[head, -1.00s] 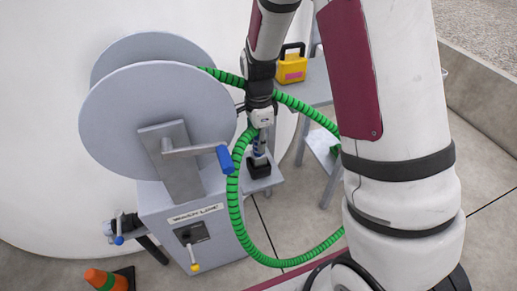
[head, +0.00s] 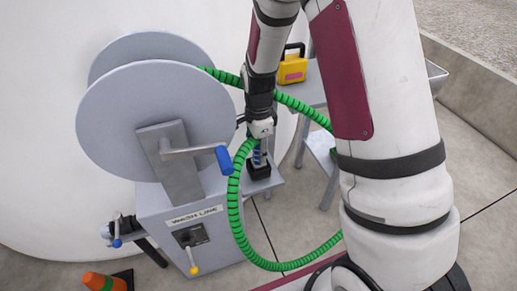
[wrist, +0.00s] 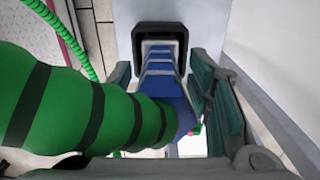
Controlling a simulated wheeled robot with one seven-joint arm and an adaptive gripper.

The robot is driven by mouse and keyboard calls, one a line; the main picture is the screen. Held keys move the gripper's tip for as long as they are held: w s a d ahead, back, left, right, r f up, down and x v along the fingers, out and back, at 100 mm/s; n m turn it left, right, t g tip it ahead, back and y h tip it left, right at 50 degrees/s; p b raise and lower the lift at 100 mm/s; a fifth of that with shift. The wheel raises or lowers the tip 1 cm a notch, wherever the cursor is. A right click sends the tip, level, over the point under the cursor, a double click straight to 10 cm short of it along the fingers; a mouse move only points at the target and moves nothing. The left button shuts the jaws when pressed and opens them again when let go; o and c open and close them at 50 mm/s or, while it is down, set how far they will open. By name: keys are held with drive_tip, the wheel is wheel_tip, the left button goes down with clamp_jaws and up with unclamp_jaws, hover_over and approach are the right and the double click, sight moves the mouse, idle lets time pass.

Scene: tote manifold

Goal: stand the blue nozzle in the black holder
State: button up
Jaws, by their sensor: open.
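The blue nozzle (wrist: 165,90) stands on the end of the green hose, its narrow end inside the square black holder (wrist: 137,42) in the wrist view. In the head view the nozzle (head: 257,156) looks upright in the holder (head: 260,172), on a small grey shelf. My gripper (wrist: 163,76) is open, with one finger on each side of the nozzle. In the head view my gripper (head: 260,140) is just above the holder. How deep the nozzle sits is hidden.
The green hose (head: 235,215) loops down from the nozzle beside the grey reel (head: 150,120) and its blue-handled crank (head: 224,160). A yellow case (head: 293,66) stands on a table behind. An orange cone (head: 100,281) is on the floor at lower left.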

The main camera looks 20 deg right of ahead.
wheel_tip(320, 180, up, 12)
drive_tip(key=p, duration=0.2)
drive_tip(key=shift+f+p, duration=0.15)
drive_tip(key=shift+p, duration=0.25)
drive_tip(key=shift+s+r, duration=0.15)
drive_tip(key=shift+r, duration=0.5)
drive_tip(key=s+r+n, duration=0.8)
drive_tip(key=s+r, duration=0.5)
drive_tip(key=s, duration=0.1)
drive_tip(key=s+r+n+t, duration=0.1)
drive_tip(key=s+r+n, duration=0.1)
drive_tip(key=s+n, duration=0.8)
drive_tip(key=s, duration=0.8)
drive_tip(key=shift+r, duration=0.15)
drive_tip(key=shift+w+d, duration=0.1)
